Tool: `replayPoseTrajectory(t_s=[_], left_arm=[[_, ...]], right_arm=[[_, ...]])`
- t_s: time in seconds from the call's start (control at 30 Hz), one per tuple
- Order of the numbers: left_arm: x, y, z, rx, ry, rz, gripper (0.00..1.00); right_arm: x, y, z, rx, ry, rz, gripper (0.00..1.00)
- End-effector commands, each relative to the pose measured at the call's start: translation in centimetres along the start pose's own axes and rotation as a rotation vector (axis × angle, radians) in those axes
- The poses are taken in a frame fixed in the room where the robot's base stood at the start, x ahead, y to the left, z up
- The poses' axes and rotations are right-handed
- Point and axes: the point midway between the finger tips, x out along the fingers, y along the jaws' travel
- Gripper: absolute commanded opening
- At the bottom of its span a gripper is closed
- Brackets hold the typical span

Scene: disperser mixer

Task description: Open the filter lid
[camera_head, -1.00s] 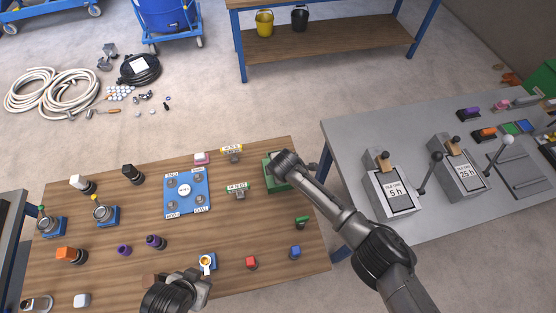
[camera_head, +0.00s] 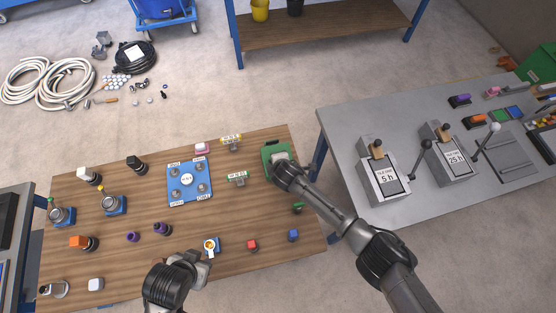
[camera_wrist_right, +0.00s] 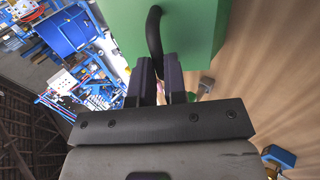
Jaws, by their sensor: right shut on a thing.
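A green box (camera_head: 268,150), which I take to be the filter, stands at the right back of the wooden table. Its top is partly hidden by my right arm. My right gripper (camera_head: 280,168) is at its near side. In the right wrist view, the green surface (camera_wrist_right: 195,28) fills the top, and a curved black handle (camera_wrist_right: 153,30) runs from it down between the fingers of my right gripper (camera_wrist_right: 160,85), which are shut on it.
A blue plate with several round posts (camera_head: 188,182) and small labelled stands (camera_head: 237,178) are left of the green box. Red (camera_head: 252,245) and blue (camera_head: 293,235) blocks lie near the front edge. A grey table with lever machines (camera_head: 382,175) stands at the right.

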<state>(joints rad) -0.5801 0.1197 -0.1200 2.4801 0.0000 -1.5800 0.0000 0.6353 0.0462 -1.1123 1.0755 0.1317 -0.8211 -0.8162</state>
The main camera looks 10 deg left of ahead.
Motion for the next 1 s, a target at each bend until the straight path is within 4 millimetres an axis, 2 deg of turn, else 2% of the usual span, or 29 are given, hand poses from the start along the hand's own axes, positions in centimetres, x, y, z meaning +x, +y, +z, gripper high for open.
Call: replayPoseTrajectory(t_s=[0.17, 0.2, 0.47, 0.77, 0.87, 1.0], left_arm=[[0.0, 0.2, 0.0, -0.006, 0.001, 0.005, 0.33], [0.0, 0.2, 0.0, -0.007, 0.001, 0.005, 0.33], [0.0, 0.2, 0.0, -0.005, 0.0, 0.004, 0.33], [0.0, -0.1, 0.0, 0.004, -0.001, -0.003, 0.33], [-0.2, -0.2, 0.0, 0.006, -0.001, -0.005, 0.33], [-0.7, -0.2, -0.2, 0.007, -0.001, -0.005, 0.33]], right_arm=[[0.1, -0.4, 0.0, 0.003, -0.001, -0.007, 0.0], [0.1, -0.4, 0.0, 0.003, -0.001, -0.008, 0.13], [0.1, -0.3, 0.0, 0.001, -0.001, -0.006, 0.38], [-0.1, -0.1, 0.0, 0.0, 0.0, -0.003, 0.38], [-0.8, -0.1, 0.1, 0.0, 0.0, -0.003, 0.38], [-2.5, -0.1, 0.1, 0.0, 0.001, -0.003, 0.38]])
